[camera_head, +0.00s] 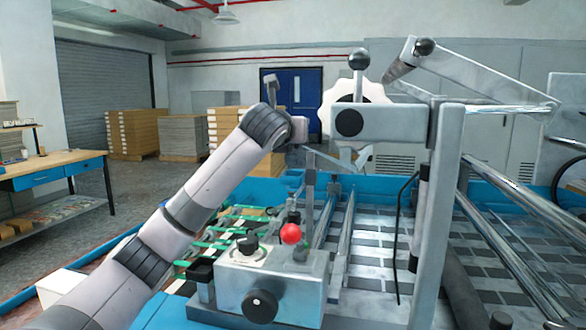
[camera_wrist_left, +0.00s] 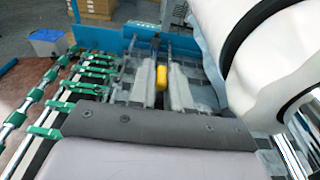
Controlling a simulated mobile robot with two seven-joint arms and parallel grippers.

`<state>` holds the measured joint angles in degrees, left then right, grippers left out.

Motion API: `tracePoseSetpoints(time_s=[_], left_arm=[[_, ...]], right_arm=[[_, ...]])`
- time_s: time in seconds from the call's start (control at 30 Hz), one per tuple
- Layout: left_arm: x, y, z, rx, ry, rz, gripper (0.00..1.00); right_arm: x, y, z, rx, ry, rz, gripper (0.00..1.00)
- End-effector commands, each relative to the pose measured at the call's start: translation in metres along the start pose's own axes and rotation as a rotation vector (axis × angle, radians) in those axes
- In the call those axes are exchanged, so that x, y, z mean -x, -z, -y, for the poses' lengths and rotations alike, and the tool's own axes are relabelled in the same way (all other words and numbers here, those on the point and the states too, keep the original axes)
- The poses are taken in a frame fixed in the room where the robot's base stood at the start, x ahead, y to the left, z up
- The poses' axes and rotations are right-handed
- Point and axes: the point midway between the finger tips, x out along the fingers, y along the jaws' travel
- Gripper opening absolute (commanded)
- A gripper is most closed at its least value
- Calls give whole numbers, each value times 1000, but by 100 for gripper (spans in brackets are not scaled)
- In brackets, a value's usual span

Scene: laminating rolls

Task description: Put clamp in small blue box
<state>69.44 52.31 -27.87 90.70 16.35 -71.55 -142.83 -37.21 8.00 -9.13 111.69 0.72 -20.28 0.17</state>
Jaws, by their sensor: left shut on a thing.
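In the left wrist view my left gripper (camera_wrist_left: 161,82) shows as two pale fingers beyond its dark grey palm. They are shut on a small yellow thing (camera_wrist_left: 161,77), which I take for the clamp; its shape is hard to make out. In the head view my left arm reaches up from the lower left, its wrist (camera_head: 268,126) above the machine; the fingers and clamp cannot be made out there. My right gripper is not in view.
The laminating machine (camera_head: 270,285) fills the lower middle and right of the head view, with a red knob (camera_head: 290,234) and metal rollers. A white roll (camera_wrist_left: 255,50) is close on the right in the wrist view. A workbench (camera_head: 45,170) stands left; open floor lies beside it.

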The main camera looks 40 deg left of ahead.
Motion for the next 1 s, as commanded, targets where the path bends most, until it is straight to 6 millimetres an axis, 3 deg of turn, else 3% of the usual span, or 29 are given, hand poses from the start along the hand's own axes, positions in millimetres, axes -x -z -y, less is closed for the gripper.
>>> tracePoseSetpoints(time_s=[0.1, 0.33, 0.6, 1.0], left_arm=[[-3, 23, 0, -1, 1, -1, 0], [-6, 38, 0, 0, 1, 1, 0], [-10, 70, 0, -1, 1, 1, 0], [-11, 74, 0, 0, 0, 1, 0]], right_arm=[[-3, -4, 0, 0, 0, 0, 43], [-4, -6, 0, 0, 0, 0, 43], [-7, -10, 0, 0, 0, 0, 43], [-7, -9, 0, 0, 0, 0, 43]])
